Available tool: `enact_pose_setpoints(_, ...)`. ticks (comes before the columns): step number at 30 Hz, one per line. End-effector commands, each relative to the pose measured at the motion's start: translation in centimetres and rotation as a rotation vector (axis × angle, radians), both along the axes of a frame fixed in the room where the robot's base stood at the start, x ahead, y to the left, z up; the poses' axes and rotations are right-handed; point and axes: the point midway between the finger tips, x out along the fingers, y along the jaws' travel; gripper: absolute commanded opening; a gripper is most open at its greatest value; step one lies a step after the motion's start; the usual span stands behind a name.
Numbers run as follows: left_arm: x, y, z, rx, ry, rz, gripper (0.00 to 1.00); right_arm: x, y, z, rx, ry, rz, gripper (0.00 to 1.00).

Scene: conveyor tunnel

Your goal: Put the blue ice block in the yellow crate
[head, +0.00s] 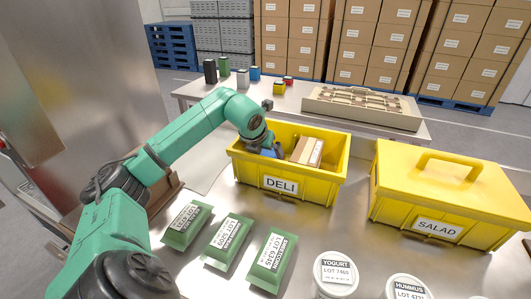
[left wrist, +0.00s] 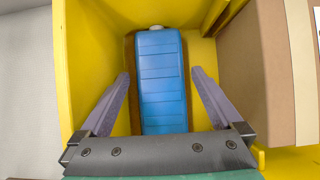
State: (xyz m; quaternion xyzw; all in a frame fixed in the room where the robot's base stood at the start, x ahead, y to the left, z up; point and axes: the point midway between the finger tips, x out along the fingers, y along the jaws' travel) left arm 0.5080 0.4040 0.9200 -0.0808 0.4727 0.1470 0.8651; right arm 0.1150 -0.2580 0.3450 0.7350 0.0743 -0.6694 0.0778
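The blue ice block (left wrist: 161,85) is inside the open yellow crate (head: 330,190) labelled DELI, close to its left wall. It also shows partly in the head view (head: 268,153), behind the crate's front rim. My left gripper (left wrist: 160,78) is down in the crate over the block. Its two fingers stand apart on either side of the block, with gaps to both sides, so it is open. The yellow crate wall (left wrist: 82,40) shows left of the block in the left wrist view. My right gripper is not in view.
A brown carton (head: 307,151) lies in the DELI crate, right of the block. A lidded yellow SALAD crate (head: 440,200) stands to the right. Several green packs (head: 228,240) and white tubs (head: 336,274) are in front. A table with a beige tray (head: 362,108) is behind.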

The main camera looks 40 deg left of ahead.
Motion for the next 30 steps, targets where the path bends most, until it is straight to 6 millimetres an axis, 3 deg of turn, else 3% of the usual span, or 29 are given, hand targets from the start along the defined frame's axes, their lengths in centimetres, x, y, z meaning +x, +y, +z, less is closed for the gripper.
enact_pose_setpoints(5,0.0,0.0,0.1,0.0,0.0,0.0,1.0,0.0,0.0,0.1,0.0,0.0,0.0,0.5)
enact_pose_setpoints(9,0.0,0.0,2.0,-0.001,0.0,-0.001,1.0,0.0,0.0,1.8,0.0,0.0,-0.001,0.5)
enact_pose_setpoints(11,-0.6,-0.1,2.4,0.003,-0.003,0.0,1.0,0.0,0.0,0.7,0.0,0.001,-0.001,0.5)
enact_pose_setpoints(18,-4.2,-1.4,8.2,0.004,-0.004,0.0,1.0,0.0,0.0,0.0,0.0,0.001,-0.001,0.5)
enact_pose_setpoints(22,-5.5,-1.9,10.5,0.002,-0.002,0.0,1.0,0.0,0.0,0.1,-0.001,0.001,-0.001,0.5)
enact_pose_setpoints(30,-6.2,-2.1,11.3,0.0,0.001,0.0,1.0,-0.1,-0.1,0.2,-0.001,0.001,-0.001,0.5)
